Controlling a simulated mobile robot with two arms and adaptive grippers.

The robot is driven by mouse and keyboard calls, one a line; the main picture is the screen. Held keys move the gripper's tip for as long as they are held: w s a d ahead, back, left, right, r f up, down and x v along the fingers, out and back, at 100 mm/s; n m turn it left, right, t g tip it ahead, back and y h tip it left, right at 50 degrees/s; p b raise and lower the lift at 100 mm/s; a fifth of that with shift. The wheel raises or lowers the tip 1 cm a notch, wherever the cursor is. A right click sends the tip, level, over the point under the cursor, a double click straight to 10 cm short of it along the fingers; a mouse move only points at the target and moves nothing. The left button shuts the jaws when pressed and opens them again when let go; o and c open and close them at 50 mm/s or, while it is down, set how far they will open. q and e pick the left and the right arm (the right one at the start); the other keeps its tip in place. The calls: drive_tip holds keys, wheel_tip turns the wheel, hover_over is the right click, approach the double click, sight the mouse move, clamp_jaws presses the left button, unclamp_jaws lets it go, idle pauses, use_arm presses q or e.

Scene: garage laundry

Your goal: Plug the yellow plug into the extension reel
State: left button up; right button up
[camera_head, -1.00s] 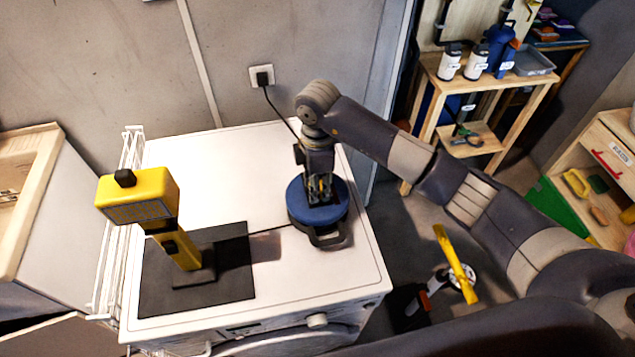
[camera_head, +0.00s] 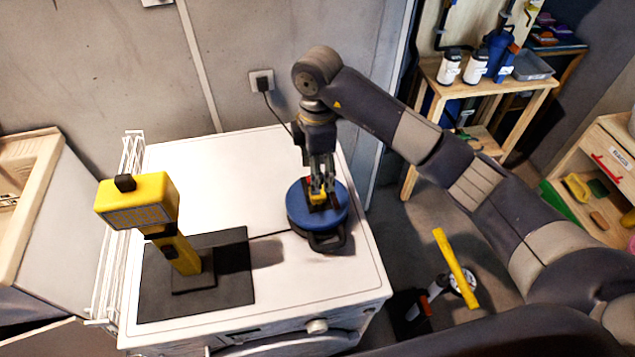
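The blue extension reel (camera_head: 299,212) stands on the white machine top, its dark handle toward the front right. The small yellow plug (camera_head: 317,197) sits upright at the reel's top, directly under my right gripper; how deep it sits is too small to tell. My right gripper (camera_head: 321,186) points straight down above the reel. Its fingers look parted, with the tips close above or beside the plug. A thin dark cable (camera_head: 270,234) runs from the yellow work lamp (camera_head: 140,203) toward the reel. My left gripper is not in view.
The lamp stands on a black mat (camera_head: 235,277) on the machine top (camera_head: 210,170). A wall socket (camera_head: 262,80) holds a black plug whose cable drops behind my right gripper. A white rack (camera_head: 110,240) borders the left. Wooden shelves (camera_head: 540,88) stand right.

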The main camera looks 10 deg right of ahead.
drive_tip(key=shift+r, duration=2.35)
